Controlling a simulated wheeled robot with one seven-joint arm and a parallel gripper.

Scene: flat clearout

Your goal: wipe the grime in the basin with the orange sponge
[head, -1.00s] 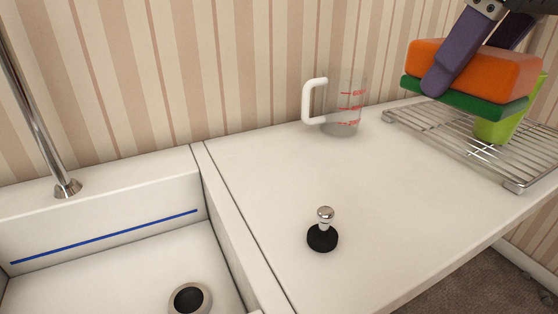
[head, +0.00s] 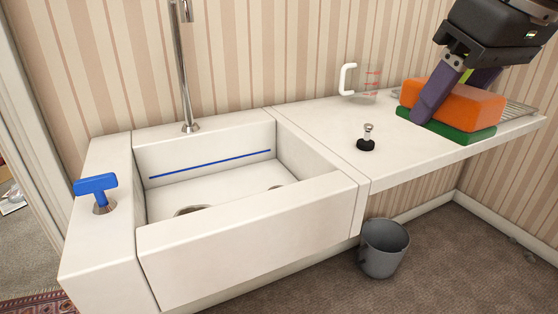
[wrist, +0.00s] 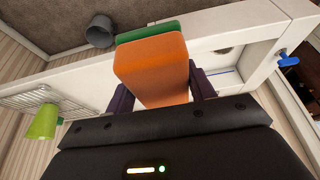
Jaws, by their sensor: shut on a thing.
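My gripper (head: 452,98) is shut on the orange sponge (head: 468,103), which has a green layer (head: 462,134) underneath. The sponge is held at the right, over the counter; I cannot tell how high above it. The wrist view also shows the sponge (wrist: 152,65) between my purple fingers. The white basin (head: 245,225) is to the left of my gripper, with a blue line (head: 210,164) on its inner back wall. Two round, dark-edged shapes show on its floor, partly hidden by the front wall. I cannot make out grime; part of the floor is hidden.
A black stopper with a metal knob (head: 366,143) stands on the counter between basin and sponge. A clear measuring jug (head: 370,83) stands behind. A wire rack (wrist: 30,97) and green cup (wrist: 43,122) are beyond the sponge. A tall tap, blue handle (head: 96,184) and floor bin (head: 383,250) flank the basin.

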